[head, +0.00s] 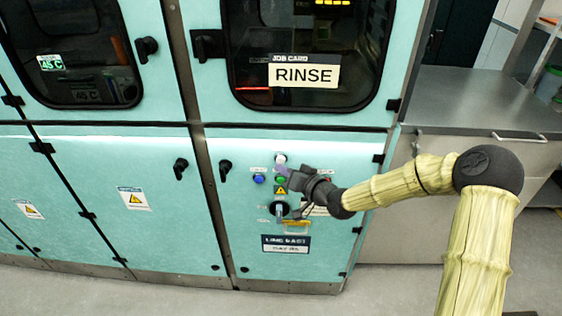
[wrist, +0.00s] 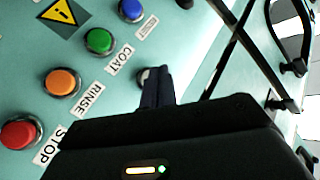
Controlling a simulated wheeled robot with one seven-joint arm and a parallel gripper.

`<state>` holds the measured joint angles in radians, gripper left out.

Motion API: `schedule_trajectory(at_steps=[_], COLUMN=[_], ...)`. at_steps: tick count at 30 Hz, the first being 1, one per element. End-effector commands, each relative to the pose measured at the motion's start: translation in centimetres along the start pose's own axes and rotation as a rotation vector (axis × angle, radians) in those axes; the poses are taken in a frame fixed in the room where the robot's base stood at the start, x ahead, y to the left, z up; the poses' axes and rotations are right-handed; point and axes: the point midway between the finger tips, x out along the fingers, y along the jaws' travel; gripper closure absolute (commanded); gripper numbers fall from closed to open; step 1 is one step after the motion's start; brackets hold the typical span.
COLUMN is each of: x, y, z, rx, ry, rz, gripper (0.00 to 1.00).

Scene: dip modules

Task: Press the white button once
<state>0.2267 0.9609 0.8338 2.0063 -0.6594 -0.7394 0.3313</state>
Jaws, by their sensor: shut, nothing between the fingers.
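The white button (head: 280,158) sits at the top of the button group on the teal panel, above the green button (head: 280,180). In the wrist view a pale edge of the white button (wrist: 142,76) shows beside the fingertips, and the rest is hidden behind them. My gripper (head: 284,171) is shut and empty, with its tips close in front of the panel by the white button. The shut fingers also show in the wrist view (wrist: 155,76). I cannot tell whether the tips touch the button.
A blue button (wrist: 131,9), an orange button (wrist: 61,82) and a red button (wrist: 19,133) line up with the green one, with labels beside them. A dark knob (head: 279,209) lies below. A RINSE card (head: 304,75) hangs on the window above. A metal counter (head: 480,100) stands at right.

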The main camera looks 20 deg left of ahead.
Motion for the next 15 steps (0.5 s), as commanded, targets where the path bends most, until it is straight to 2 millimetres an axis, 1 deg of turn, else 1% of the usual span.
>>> schedule_trajectory(at_steps=[15], x=[0.59], y=[0.40], z=[-0.45], rx=[0.001], ry=[0.000], rz=[0.000], gripper=[1.00])
